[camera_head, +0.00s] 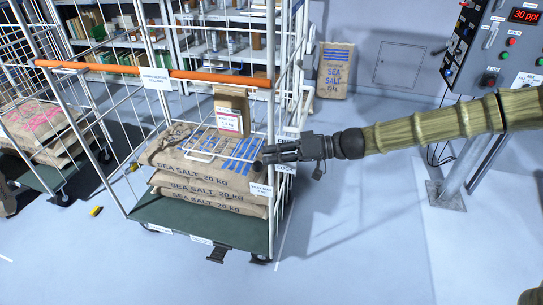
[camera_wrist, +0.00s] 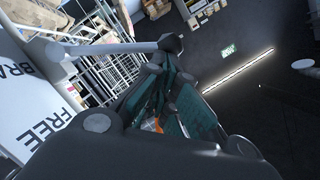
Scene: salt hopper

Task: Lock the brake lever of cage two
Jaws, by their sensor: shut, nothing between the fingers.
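A wire roll cage (camera_head: 253,232) with an orange top handle stands in the middle of the head view, holding stacked sea salt sacks (camera_head: 205,182). No cage number is readable. In the wrist view a grey lever with a dark knob (camera_wrist: 171,43) reaches across beside a white plate (camera_wrist: 35,105) reading FREE and part of another word. My gripper (camera_head: 268,156) is shut and empty at the cage's right front post; its fingers (camera_wrist: 168,88) are close to the knob. I cannot tell whether they touch it.
A second cage with sacks (camera_head: 45,125) stands at the left. Shelves (camera_head: 222,55) line the back. A control panel on a post (camera_head: 490,45) stands at the right. A yellow object (camera_head: 96,211) lies on the floor.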

